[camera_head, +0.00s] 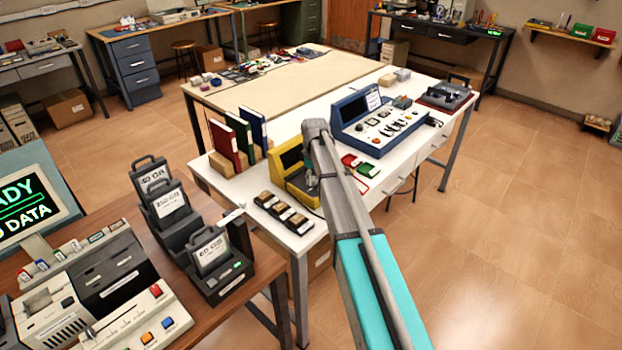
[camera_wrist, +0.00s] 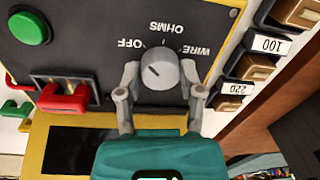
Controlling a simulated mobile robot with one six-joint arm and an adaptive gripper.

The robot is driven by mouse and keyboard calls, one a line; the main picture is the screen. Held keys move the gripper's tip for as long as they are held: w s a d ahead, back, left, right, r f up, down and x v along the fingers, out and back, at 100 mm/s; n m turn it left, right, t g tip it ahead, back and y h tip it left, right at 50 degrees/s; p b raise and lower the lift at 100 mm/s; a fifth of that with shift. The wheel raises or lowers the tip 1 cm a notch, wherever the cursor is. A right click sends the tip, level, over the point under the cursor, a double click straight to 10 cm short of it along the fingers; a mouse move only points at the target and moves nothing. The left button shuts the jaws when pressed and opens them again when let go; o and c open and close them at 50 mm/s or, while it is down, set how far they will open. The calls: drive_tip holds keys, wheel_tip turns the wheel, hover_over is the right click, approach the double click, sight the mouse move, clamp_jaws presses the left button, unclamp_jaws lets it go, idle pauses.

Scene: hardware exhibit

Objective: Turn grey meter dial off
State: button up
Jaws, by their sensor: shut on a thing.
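The grey meter dial (camera_wrist: 166,76) is on the dark face of a yellow-framed meter (camera_wrist: 38,138). The words OFF, OHMS and WIRE are printed around it, upside down in the wrist view. A short dark mark on the dial slants to the upper left, roughly towards OFF. My gripper (camera_wrist: 160,72) has one finger on each side of the dial and is shut on it. In the head view the yellow meter (camera_head: 294,186) stands on the white table, and my arm hides part of it and the dial.
A green button (camera_wrist: 29,27) and a red lever (camera_wrist: 64,101) are on the meter's face. Labelled wooden blocks (camera_head: 284,212) lie close by in front. Upright books (camera_head: 226,146) stand left of the meter and a blue console (camera_head: 385,124) stands right.

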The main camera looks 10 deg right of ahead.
drive_tip(key=o, duration=1.2)
drive_tip(key=shift+a, duration=0.15)
drive_tip(key=shift+c, duration=0.2)
drive_tip(key=shift+r, duration=0.1)
